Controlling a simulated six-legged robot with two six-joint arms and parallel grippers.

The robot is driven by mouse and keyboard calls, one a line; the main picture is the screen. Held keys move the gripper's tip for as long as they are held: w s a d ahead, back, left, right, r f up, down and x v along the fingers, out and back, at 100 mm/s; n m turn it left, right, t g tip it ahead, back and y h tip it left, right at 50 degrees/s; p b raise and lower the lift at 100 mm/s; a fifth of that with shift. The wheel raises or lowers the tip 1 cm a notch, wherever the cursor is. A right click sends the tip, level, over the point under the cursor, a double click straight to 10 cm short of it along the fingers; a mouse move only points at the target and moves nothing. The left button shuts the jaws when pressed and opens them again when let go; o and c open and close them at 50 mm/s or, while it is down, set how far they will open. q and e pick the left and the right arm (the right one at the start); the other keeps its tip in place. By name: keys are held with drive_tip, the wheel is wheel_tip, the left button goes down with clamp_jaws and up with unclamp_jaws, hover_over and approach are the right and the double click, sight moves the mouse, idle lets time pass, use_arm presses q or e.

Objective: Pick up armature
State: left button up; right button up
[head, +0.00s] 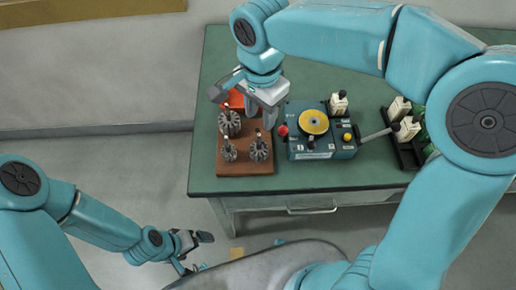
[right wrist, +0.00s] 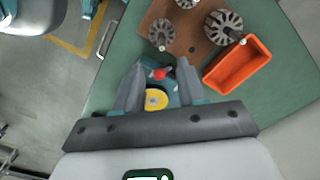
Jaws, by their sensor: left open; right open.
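Several grey slotted armatures with dark shafts stand upright on a brown board (head: 246,167) at the left of the green table. The rear-left armature (head: 230,124), front-left armature (head: 229,151) and front-right armature (head: 260,150) show in the head view. In the right wrist view, armatures (right wrist: 224,26) (right wrist: 162,34) stand beyond the fingertips. My right gripper (head: 243,103) is open and empty above the rear of the board, partly hiding what is under it. Its fingers also show in the right wrist view (right wrist: 160,66). My left gripper (head: 196,253) is open and empty, low in front of the table.
An orange tray (right wrist: 238,65) lies beside the board, mostly hidden in the head view. Right of the board stands a blue winding machine (head: 340,152) with a yellow disc (head: 314,122) and red knob (head: 283,130).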

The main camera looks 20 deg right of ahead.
sight(259, 135)
wheel_tip(259, 135, down, 10)
drive_tip(key=shift+a+f, duration=0.1)
drive_tip(key=shift+a, duration=0.05)
drive_tip(key=shift+w+f, duration=0.1)
drive_tip(key=shift+f, duration=0.05)
clamp_jaws()
idle(1.5)
